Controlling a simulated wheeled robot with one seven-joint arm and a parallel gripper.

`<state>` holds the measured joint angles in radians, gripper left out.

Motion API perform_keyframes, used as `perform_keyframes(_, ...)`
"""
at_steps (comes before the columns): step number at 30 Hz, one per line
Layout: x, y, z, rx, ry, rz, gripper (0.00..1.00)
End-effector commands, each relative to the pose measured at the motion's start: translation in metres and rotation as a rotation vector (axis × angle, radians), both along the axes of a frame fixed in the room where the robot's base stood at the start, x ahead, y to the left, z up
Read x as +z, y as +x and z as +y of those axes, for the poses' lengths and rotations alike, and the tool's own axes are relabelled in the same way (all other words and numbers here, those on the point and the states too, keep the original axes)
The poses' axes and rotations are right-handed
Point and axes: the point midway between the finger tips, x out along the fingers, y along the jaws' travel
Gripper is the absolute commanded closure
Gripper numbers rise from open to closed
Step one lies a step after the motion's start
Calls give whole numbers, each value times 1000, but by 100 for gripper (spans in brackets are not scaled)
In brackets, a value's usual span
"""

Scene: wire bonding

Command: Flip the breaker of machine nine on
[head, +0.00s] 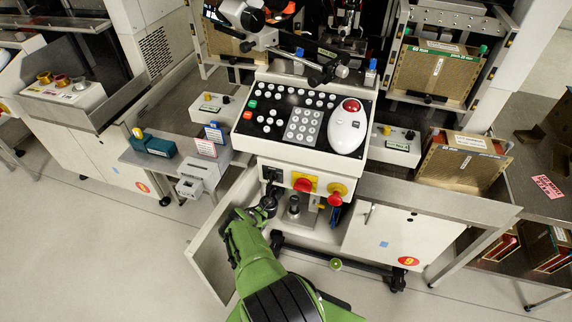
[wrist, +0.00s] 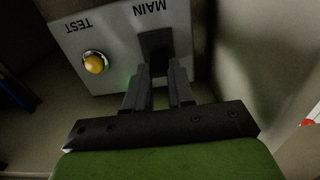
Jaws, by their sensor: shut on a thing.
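Machine nine shows in the head view with its cabinet door (head: 222,243) open and a red oval 9 label (head: 408,261) on its white front. In the wrist view the breaker panel (wrist: 95,30) is a light plate with upside-down MAIN and TEST lettering. The black breaker switch (wrist: 155,42) is beside MAIN. A yellow test button (wrist: 95,62) is to its left. My gripper (wrist: 158,72) is at the switch, shut on its black lever; the fingertips partly hide the lever. In the head view my gripper (head: 268,204) reaches into the open cabinet.
A control console (head: 305,118) with buttons and a white mouse (head: 347,128) overhangs the cabinet. Red emergency knobs (head: 303,184) stick out just above and right of my gripper. The open door is close to my arm's left. The floor (head: 90,250) at left is clear.

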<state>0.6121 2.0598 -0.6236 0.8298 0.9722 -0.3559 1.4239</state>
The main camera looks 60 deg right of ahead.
Motion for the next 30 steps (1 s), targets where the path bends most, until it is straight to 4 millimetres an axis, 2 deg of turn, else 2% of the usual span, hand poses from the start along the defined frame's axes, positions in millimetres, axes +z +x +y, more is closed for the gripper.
perform_keyframes(9,9,0,-2,-2,76,12,100)
perform_keyframes(20,5,0,-1,0,109,17,100)
perform_keyframes(21,5,0,-1,0,108,17,75)
perform_keyframes(24,5,0,-1,0,108,17,60)
perform_keyframes(26,5,0,-1,0,108,17,51)
perform_keyframes(30,5,0,-1,0,108,17,51)
